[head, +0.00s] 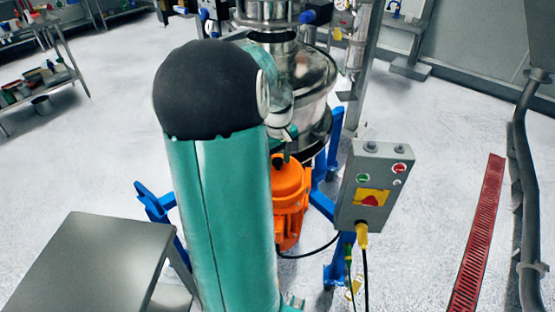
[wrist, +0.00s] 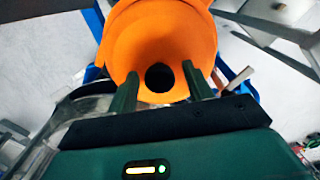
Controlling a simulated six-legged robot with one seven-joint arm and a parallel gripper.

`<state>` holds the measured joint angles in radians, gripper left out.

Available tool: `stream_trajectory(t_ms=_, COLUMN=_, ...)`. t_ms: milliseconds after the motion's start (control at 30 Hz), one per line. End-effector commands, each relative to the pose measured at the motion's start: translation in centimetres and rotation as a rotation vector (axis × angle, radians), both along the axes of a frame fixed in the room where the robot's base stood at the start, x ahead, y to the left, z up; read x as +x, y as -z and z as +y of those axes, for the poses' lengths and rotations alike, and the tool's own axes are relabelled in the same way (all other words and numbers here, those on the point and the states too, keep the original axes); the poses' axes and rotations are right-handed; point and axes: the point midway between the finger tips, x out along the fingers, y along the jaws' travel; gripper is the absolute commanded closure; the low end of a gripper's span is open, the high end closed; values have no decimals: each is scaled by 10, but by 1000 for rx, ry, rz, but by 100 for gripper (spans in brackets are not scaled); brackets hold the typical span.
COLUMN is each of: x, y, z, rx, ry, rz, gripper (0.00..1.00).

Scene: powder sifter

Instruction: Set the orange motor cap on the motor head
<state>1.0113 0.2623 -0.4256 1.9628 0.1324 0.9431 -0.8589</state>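In the head view the orange motor (head: 290,196) stands under the steel sifter. No separate cap shows in the head view.
The steel sifter (head: 305,72) rises behind the motor on blue legs. A grey control box (head: 372,188) with yellow-ended cables stands right of the motor. A bare grey table (head: 88,262) is at the lower left. Open floor lies to the right, with a red grate (head: 478,236).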

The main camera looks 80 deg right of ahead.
Motion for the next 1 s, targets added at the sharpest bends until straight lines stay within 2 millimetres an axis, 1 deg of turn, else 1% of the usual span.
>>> stream_trajectory(t_ms=167, x=0, y=-6, z=0, rx=-1, ry=0, rz=0, gripper=49)
stream_trajectory(t_ms=267, x=1, y=-19, z=-1, rx=-3, ry=0, rz=-1, gripper=49)
stream_trajectory(t_ms=367, x=1, y=-38, z=-1, rx=-4, ry=-1, rz=-2, gripper=49)
stream_trajectory(t_ms=600, x=1, y=-92, z=-1, rx=-4, ry=0, rz=-2, gripper=49)
stream_trajectory(t_ms=700, x=0, y=-110, z=-1, rx=-4, ry=-1, rz=-1, gripper=49)
stream_trajectory(t_ms=833, x=0, y=-126, z=0, rx=-1, ry=-1, rz=0, gripper=49)
stream_trajectory(t_ms=1000, x=0, y=-132, z=0, rx=0, ry=0, rz=0, gripper=49)
